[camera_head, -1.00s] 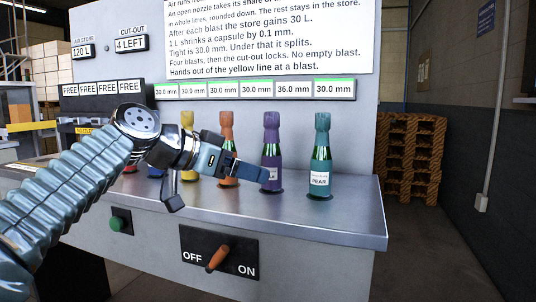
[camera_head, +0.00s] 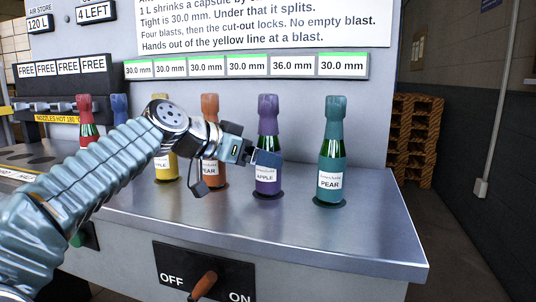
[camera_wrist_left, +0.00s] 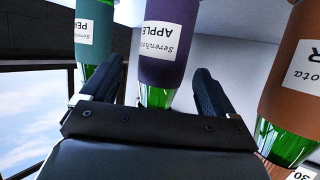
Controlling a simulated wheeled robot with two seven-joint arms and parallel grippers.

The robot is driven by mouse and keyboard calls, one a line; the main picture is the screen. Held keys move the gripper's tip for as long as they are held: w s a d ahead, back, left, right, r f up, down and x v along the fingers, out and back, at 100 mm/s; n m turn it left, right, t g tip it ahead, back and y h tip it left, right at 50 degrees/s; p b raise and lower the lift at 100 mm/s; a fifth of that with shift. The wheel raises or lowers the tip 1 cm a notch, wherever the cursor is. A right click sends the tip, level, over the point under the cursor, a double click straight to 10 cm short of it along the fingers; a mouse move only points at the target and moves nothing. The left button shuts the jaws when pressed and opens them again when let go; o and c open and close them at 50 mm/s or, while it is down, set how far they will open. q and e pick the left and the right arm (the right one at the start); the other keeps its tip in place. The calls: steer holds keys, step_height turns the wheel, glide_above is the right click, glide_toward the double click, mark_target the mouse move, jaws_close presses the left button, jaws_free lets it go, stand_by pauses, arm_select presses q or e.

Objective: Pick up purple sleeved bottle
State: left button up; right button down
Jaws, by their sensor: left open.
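The purple sleeved bottle (camera_head: 267,188), with a purple cap and a white APPLE label, stands upright on the grey bench. My left gripper (camera_head: 262,157) is at its middle, and a finger hides part of the bottle. In the left wrist view, which is turned over, the purple bottle (camera_wrist_left: 168,62) shows between the two open fingers (camera_wrist_left: 158,92). I cannot tell whether either finger touches it. My right gripper is not in view.
A teal PEAR bottle (camera_head: 332,165) stands to the right and an orange bottle (camera_head: 211,108) close to the left. Yellow (camera_head: 166,170), blue (camera_head: 119,107) and red (camera_head: 86,118) bottles stand farther left. The bench front (camera_head: 340,235) is clear. A switch (camera_head: 203,285) sits below.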

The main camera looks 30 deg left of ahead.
arm_select(q)
steer(key=x, duration=0.3)
steer(key=p+x, duration=0.1)
steer(key=x, duration=0.1)
steer(key=shift+w+f, duration=0.2)
steer(key=shift+f, duration=0.3)
steer(key=shift+r, duration=0.1)
steer(key=c, duration=1.4)
